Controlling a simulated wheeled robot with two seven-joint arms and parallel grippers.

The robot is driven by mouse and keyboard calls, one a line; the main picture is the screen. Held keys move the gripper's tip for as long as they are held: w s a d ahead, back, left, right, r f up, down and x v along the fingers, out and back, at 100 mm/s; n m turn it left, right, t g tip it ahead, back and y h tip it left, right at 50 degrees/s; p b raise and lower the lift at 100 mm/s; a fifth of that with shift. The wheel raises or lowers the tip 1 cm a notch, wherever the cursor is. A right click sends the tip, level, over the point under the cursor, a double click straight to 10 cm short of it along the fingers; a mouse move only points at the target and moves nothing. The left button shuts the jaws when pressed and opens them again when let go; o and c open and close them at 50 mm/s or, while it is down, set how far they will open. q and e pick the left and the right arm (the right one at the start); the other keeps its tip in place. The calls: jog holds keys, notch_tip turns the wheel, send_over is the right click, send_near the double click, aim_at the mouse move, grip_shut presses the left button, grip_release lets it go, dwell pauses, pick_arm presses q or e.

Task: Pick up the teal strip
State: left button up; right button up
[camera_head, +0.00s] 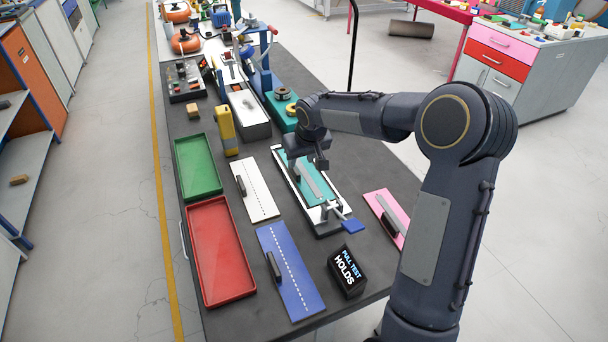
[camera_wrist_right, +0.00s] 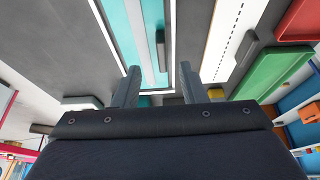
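The teal strip (camera_head: 324,183) lies flat in a long white-and-black frame under my right arm. A pale grey bar runs along its length. It also shows in the right wrist view (camera_wrist_right: 119,30), ahead of the fingers, with a short dark handle-like block near its edge. My right gripper (camera_head: 313,160) is above the far part of the strip. In the right wrist view my right gripper (camera_wrist_right: 160,68) has its two fingers apart with nothing between them. The arm hides part of the strip's far end. My left gripper is not in view.
A white board (camera_head: 255,191), a blue board (camera_head: 291,280) and a pink board (camera_head: 390,222) lie around the frame. Red (camera_head: 218,250) and green (camera_head: 197,168) trays are at the left. A black "PULL TEST HOLDS" box (camera_head: 348,271) stands nearby. A clamp with a blue end (camera_head: 352,226) sits at the frame's near end.

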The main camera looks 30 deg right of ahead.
aim_at(296, 171)
jog(key=x, duration=0.4)
jog(key=p+x, duration=0.1)
jog(key=x, duration=0.3)
jog(key=shift+w+r, duration=0.1)
jog(key=shift+w, duration=0.15)
grip_shut()
